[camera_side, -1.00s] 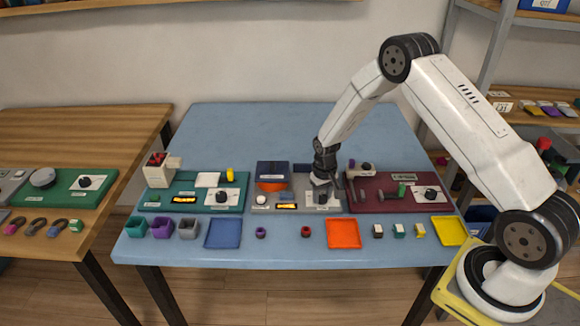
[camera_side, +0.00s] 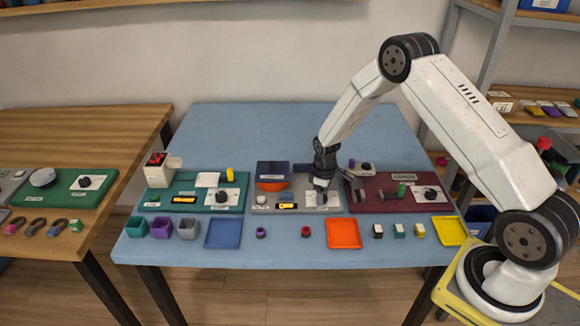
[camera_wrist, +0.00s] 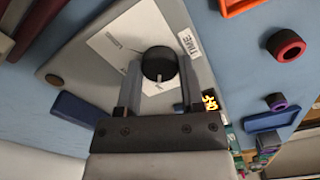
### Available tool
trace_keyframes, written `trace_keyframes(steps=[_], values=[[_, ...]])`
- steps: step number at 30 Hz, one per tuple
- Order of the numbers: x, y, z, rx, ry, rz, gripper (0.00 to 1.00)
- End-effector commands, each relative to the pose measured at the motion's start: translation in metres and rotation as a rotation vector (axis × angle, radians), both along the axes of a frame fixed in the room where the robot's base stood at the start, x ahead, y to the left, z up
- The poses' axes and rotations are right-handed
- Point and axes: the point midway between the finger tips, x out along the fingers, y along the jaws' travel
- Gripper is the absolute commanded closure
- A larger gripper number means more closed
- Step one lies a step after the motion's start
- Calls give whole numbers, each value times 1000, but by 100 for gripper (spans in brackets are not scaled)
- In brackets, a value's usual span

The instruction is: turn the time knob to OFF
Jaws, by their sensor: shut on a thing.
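The time knob (camera_wrist: 159,63) is a round black knob with a thin white pointer mark. It stands on a white dial card (camera_wrist: 125,42) next to a "TIME" label (camera_wrist: 190,42) on the grey panel (camera_wrist: 70,55). The card's markings are too small to read, so I cannot tell the setting. My gripper (camera_wrist: 160,72) is shut on the knob, one finger on each side. In the side view my gripper (camera_side: 321,186) points down at the grey panel (camera_side: 335,209) and hides much of the knob.
A small display (camera_side: 287,205) with yellow digits is on the same panel, beside a blue-and-orange box (camera_side: 272,172). A teal panel (camera_side: 180,206) lies left and a maroon panel (camera_side: 385,206) right. An orange tray (camera_side: 343,233) is in front. The table behind is clear.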

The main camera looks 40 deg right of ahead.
Motion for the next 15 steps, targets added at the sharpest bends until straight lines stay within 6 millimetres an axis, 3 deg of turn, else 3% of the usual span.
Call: trace_keyframes(steps=[12,13,15], values=[[0,0,0,0,1,13,100],[0,0,0,0,1,13,42],[0,0,0,0,1,12,19]])
